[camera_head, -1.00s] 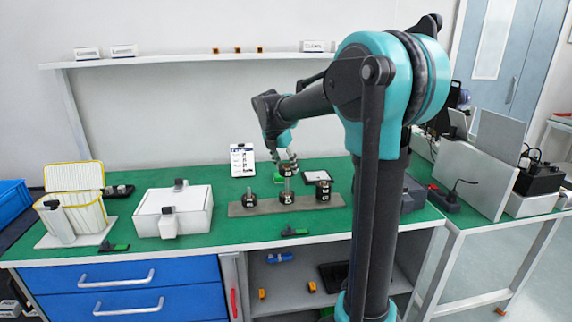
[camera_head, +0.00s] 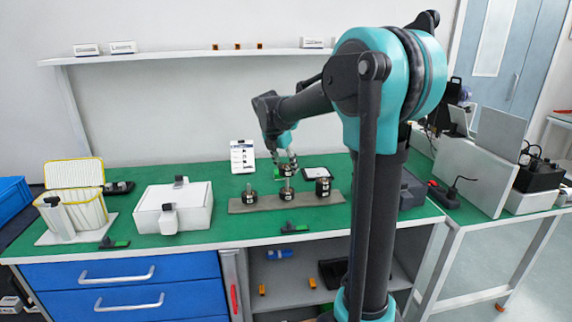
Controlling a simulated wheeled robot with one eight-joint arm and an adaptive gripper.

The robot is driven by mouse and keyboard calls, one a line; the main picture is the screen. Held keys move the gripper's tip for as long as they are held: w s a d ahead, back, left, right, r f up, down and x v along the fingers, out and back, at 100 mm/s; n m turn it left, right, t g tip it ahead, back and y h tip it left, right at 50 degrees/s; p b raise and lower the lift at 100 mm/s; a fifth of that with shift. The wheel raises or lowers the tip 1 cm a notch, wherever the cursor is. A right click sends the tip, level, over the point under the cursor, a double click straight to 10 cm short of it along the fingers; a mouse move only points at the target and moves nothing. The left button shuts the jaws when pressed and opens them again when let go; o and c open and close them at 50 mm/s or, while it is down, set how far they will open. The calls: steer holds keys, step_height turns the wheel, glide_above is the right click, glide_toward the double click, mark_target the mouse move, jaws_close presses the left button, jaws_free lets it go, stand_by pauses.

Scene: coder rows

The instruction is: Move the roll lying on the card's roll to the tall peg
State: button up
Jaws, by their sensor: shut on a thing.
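My gripper (camera_head: 286,159) is shut on a dark roll (camera_head: 287,171). The roll is held in the air above the middle peg (camera_head: 287,184) of a grey base strip (camera_head: 240,208). Whether the peg's tip is inside the held roll is too small to tell. Another dark roll (camera_head: 286,195) sits low on the middle peg. The left peg (camera_head: 248,187) has a dark roll (camera_head: 249,198) at its foot. Dark rolls (camera_head: 323,188) appear stacked at the right, hiding any peg there. A white card (camera_head: 242,157) with small pictures stands behind the strip.
A white box (camera_head: 172,208) and a yellow-rimmed basket (camera_head: 75,210) stand at the left. A small black and green tool (camera_head: 293,228) lies in front. Green bench top (camera_head: 225,228) is clear between them.

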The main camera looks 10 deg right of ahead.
steer(key=shift+f, duration=3.4)
stand_by(1.6)
steer(key=o, duration=1.2)
steer(key=shift+o, duration=0.2)
steer(key=v, duration=1.2)
steer(key=s+d+f+m, duration=0.2)
steer(key=s+f+m, duration=0.2)
steer(key=s+d+f+m+y, duration=0.1)
steer(key=s+d+f+m, duration=0.1)
steer(key=s+f+m, duration=0.2)
steer(key=s+d+f+m, duration=0.2)
steer(key=s+f+m, duration=0.2)
steer(key=s+m, duration=0.1)
steer(key=shift+s+d+f+m+y, duration=0.1)
steer(key=shift+s+f+m+y, duration=0.25)
steer(key=shift+m, duration=0.35)
steer(key=s+d+f+m+t+y, duration=0.1)
steer(key=s+f+m, duration=0.9)
steer(key=s+m, duration=0.2)
steer(key=shift+s+d+m, duration=0.25)
steer(key=shift+s+m, duration=0.05)
steer(key=shift+s, duration=0.25)
